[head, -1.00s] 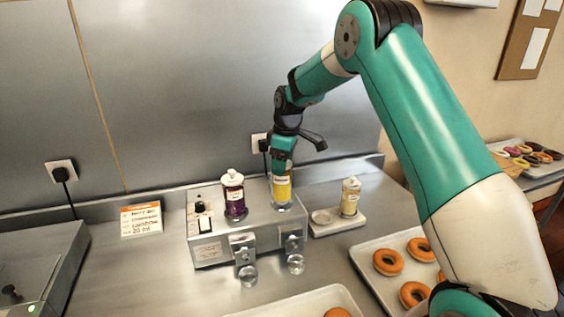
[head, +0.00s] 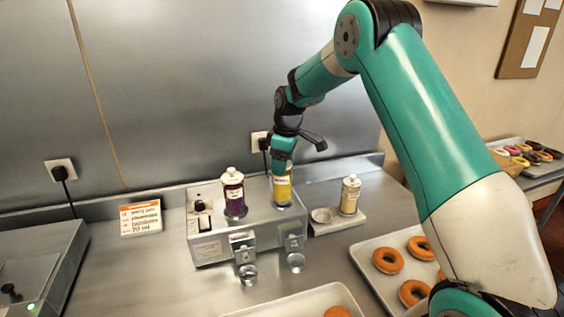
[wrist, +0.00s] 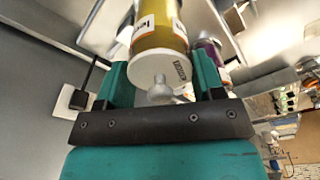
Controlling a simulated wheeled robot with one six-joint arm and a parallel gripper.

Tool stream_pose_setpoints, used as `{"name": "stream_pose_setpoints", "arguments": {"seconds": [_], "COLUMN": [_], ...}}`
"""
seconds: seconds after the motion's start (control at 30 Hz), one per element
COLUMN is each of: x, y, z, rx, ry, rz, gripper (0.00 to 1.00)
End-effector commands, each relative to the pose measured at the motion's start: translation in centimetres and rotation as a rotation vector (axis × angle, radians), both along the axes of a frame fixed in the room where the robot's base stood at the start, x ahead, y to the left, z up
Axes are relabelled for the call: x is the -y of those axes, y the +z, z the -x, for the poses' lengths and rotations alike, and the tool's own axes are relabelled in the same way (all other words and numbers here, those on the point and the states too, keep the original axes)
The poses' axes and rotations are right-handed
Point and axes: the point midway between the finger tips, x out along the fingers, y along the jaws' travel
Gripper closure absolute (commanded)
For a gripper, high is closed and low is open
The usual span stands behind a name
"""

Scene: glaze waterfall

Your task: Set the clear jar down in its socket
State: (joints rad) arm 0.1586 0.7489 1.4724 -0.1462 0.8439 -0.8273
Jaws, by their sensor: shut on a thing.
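My gripper (wrist: 160,88) is shut on a jar with yellow contents and a pale label (head: 282,192). In the wrist view the yellow jar (wrist: 158,38) shows its white lid and knob between my teal fingers. It is upright at the right-hand socket (head: 283,206) of the steel dispenser (head: 262,229); I cannot tell whether its base is fully seated. A purple jar (head: 234,194) stands in the left-hand socket. A third jar, pale yellow with a white lid (head: 350,195), stands on a small white tray (head: 337,226) to the right, beside an empty round recess (head: 321,215).
Two spouts with clear round cups (head: 296,262) are on the dispenser's front. A printed card (head: 141,217) stands to the left. Trays of doughnuts (head: 388,261) lie at front and right. A steel wall with sockets and cords (head: 62,171) is behind. Bare counter lies at front left.

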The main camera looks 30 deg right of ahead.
Motion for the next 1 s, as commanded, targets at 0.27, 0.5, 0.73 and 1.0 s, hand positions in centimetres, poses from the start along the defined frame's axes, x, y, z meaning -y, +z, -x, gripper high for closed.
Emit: {"name": "stream_pose_setpoints", "arguments": {"seconds": [0.27,0.5,0.73,1.0], "x": [0.01,0.01,0.01,0.00], "y": [0.11,-0.06,-0.34,-0.65], "z": [-0.03,-0.03,-0.04,-0.03], "rx": [0.001,0.001,0.001,0.001], "ry": [0.000,0.000,0.000,0.000], "rz": [0.000,0.000,0.000,0.000], "gripper": [0.94,0.94,0.94,0.94]}}
